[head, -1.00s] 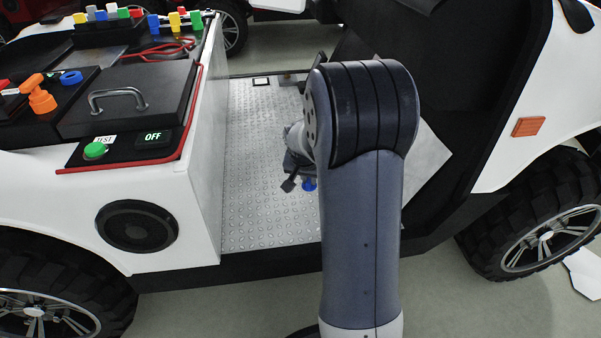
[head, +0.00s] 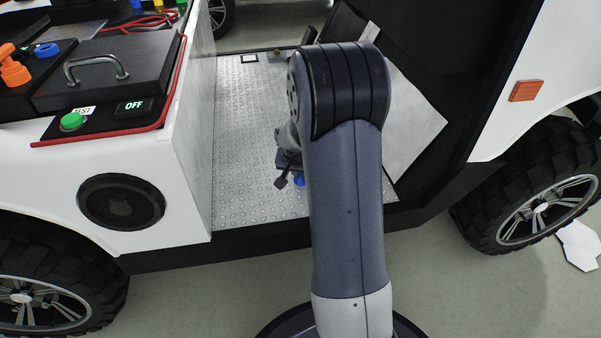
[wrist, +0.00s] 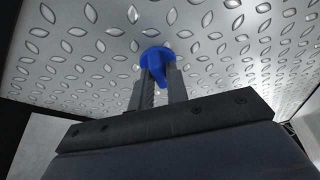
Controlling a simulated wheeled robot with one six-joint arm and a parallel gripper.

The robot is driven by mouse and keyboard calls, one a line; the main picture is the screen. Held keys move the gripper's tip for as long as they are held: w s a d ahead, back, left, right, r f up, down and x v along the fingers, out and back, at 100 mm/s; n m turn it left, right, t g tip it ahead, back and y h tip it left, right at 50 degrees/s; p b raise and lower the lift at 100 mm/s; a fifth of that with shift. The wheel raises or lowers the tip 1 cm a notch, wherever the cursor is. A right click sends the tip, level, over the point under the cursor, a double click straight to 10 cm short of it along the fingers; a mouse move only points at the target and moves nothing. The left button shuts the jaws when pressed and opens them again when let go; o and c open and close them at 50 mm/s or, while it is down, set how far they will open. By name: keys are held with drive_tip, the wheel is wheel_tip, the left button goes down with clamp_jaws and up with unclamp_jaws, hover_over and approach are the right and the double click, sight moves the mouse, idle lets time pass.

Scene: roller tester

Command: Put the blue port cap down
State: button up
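The blue port cap (wrist: 157,54) sits at the fingertips of my gripper (wrist: 159,78) in the wrist view, with its narrower blue part between the two fingers. The fingers are close together on it. Beyond it is the tread-plate floor (wrist: 225,50) of the vehicle; whether the cap touches the floor, I cannot tell. In the head view a bit of the blue cap (head: 299,181) shows beside my gripper (head: 288,178), low over the metal floor (head: 240,150). My arm hides much of the gripper there.
A white body panel with a round speaker (head: 121,202) stands left of the floor. A black lid with a handle (head: 97,68) and a green button (head: 73,121) are above it. A pale sheet (head: 415,115) leans at the right. Bare floor lies left of my gripper.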

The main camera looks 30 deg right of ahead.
sight(300, 175)
drive_tip(key=o, duration=0.3)
drive_tip(key=shift+o, duration=0.2)
drive_tip(key=p+v, duration=0.4)
drive_tip(key=v, duration=0.8)
drive_tip(key=shift+r+p, duration=0.15)
drive_tip(key=shift+p, duration=0.15)
drive_tip(key=shift+w, duration=0.1)
drive_tip(key=b+x, duration=0.5)
drive_tip(key=x, duration=0.8)
drive_tip(key=shift+s, duration=0.2)
wheel_tip(300, 175, up, 4)
drive_tip(key=shift+a+f+p, duration=0.1)
drive_tip(key=shift+p, duration=0.95)
drive_tip(key=shift+r, duration=0.7)
